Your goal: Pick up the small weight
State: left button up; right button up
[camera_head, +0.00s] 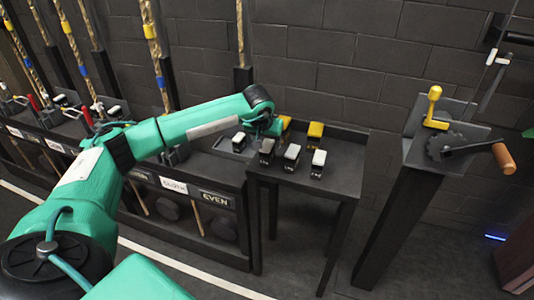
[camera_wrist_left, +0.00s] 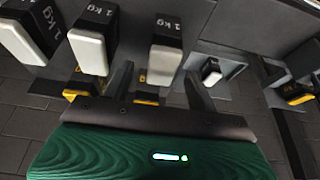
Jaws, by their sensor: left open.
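Several small block weights stand on a dark table (camera_head: 334,177). Black ones with white faces (camera_head: 318,163) line the front, and yellow ones (camera_head: 315,130) stand behind. In the left wrist view, three white-faced weights (camera_wrist_left: 165,59) are marked "1 kg".
A dark pedestal (camera_head: 395,190) with a yellow handle (camera_head: 433,100) and an orange-gripped crank (camera_head: 503,158) stands to the right. A long dark cabinet (camera_head: 207,190) labelled "EVEN", with upright poles behind it, runs left. A block wall closes the back.

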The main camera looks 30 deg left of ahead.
aim_at(267, 144)
pick_arm(q)
jog(key=shift+p+x, duration=0.5)
jog(key=shift+x, duration=2.3)
jog(key=shift+s+a, duration=0.1)
jog(key=shift+s, duration=0.05)
pick_arm(e)
jog(key=shift+s+d+f, duration=0.25)
jog(key=shift+s+f, duration=0.25)
jog(key=shift+s, duration=0.1)
jog(key=shift+s+d+f, duration=0.2)
jog(key=shift+s+f, duration=0.25)
jog(key=shift+s, duration=0.15)
pick_arm(q)
jog(key=shift+c, duration=0.5)
grip_shut()
jog(key=shift+r, duration=0.15)
